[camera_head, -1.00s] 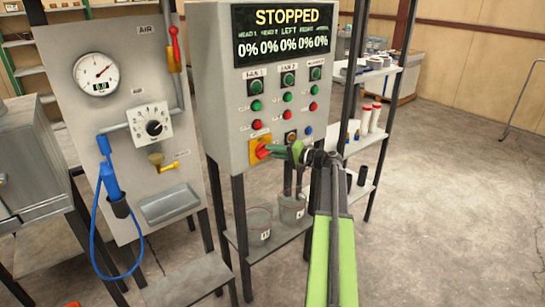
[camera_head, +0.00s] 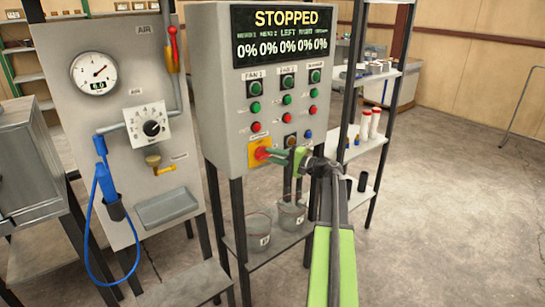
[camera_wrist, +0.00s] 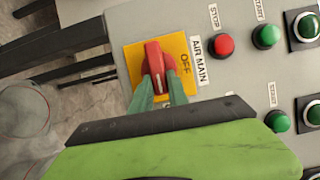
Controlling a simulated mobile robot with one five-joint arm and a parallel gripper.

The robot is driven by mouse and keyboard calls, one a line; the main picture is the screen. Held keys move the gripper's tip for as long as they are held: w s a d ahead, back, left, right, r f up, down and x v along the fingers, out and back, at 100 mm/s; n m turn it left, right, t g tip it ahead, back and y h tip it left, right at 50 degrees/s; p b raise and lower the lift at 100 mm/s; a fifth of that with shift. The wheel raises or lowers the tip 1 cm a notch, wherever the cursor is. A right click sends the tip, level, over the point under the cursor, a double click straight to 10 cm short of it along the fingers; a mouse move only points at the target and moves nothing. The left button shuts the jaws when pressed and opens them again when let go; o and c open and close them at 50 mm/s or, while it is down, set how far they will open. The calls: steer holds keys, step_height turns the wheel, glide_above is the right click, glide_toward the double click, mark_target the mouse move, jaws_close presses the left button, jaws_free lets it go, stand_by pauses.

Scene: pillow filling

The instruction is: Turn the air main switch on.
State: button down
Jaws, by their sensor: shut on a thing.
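The air main switch (camera_wrist: 158,65) is a red rotary handle on a yellow plate, with an "AIR MAIN" label (camera_wrist: 199,62) beside it and "OFF" printed on the plate. In the head view the switch (camera_head: 259,153) sits at the lower left of the grey control panel's front. My gripper (camera_wrist: 163,90) has its green fingers on both sides of the red handle, shut on it. In the head view my gripper (camera_head: 272,156) reaches the switch from the right. The fingertips hide part of the handle and plate.
The control panel (camera_head: 215,100) has several red and green buttons (camera_head: 256,127) close above the switch and a display reading "STOPPED" (camera_head: 286,17). An air board (camera_head: 100,120) with gauge and blue hose stands left. Glass containers (camera_head: 259,232) stand on the shelf below.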

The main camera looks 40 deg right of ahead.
steer(key=c, duration=1.3)
jaws_free()
steer(key=v, duration=1.7)
steer(key=shift+s+f, duration=0.1)
steer(key=shift+s, duration=0.05)
